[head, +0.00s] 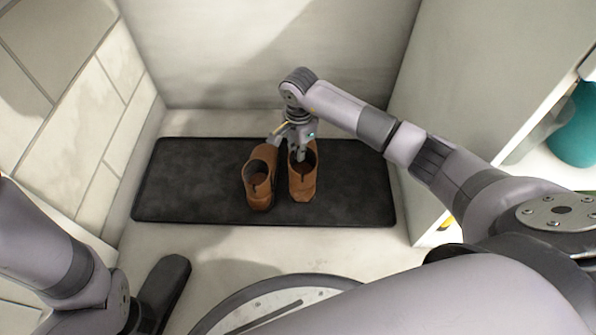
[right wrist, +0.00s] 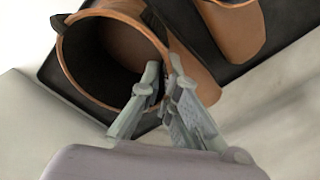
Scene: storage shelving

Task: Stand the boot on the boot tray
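Two brown boots stand side by side on a black boot tray (head: 195,185). The right-hand boot (head: 302,183) is upright, close beside the left-hand boot (head: 258,183). My right gripper (head: 299,152) is at the top of the right-hand boot. In the right wrist view, the round opening of that boot (right wrist: 88,88) shows at the left. My right gripper's fingertips (right wrist: 164,68) close on its rim, one finger inside and one outside. Part of the other boot (right wrist: 240,35) shows at the top right.
The tray lies on a pale floor against the back wall (head: 265,60). A white shelf side panel (head: 470,110) stands at the right, with a teal object (head: 575,130) behind its edge. A tiled wall is at the left. The tray is bare on both sides of the boots.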

